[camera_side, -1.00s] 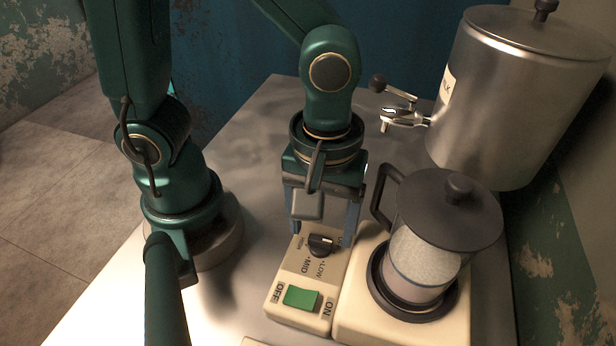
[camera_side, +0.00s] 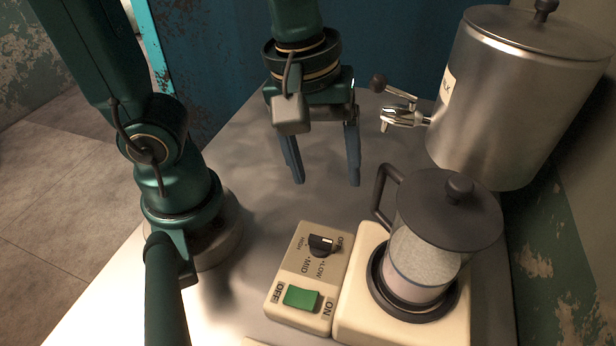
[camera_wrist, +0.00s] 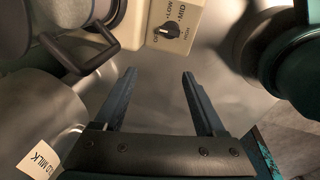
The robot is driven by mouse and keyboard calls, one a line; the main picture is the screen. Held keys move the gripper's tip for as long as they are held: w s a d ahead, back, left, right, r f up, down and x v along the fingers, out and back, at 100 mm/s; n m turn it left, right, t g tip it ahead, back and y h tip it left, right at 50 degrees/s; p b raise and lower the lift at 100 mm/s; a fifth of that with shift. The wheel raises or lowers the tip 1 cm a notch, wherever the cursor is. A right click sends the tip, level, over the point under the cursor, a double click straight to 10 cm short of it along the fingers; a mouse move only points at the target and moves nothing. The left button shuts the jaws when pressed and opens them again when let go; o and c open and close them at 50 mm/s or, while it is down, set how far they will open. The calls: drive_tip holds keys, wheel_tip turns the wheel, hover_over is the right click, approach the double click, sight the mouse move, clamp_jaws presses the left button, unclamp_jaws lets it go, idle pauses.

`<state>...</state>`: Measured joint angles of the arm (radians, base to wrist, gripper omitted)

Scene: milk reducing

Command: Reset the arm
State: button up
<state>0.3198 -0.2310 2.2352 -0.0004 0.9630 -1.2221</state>
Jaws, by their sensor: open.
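My gripper (camera_side: 326,184) is open and empty in the side view. It points down above the metal table, behind the control box and left of the tap. In the wrist view my gripper (camera_wrist: 158,72) shows its two blue fingers apart, with bare table between them. The control box (camera_side: 291,268) has a dark knob (camera_side: 321,244) and a green switch (camera_side: 301,297). The knob also shows in the wrist view (camera_wrist: 169,29), beyond the fingertips, and nothing touches it. Which setting the knob points to is hard to read.
A lidded glass jug (camera_side: 428,250) holding whitish content stands on the cream base (camera_side: 350,320) right of the control box. A steel milk tank (camera_side: 500,110) with a tap (camera_side: 404,117) is at the right. The table (camera_side: 255,185) around my gripper is clear.

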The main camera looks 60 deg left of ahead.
drive_tip(key=s+a+r+m+t, duration=0.1)
drive_tip(key=a+r+m+t, duration=0.1)
drive_tip(key=a+m, duration=0.4)
drive_tip(key=m+t, duration=0.1)
drive_tip(key=m, duration=0.3)
drive_tip(key=shift+s+r+t+y, duration=0.15)
drive_tip(key=shift+r+t+y, duration=0.15)
drive_tip(key=shift+t, duration=0.1)
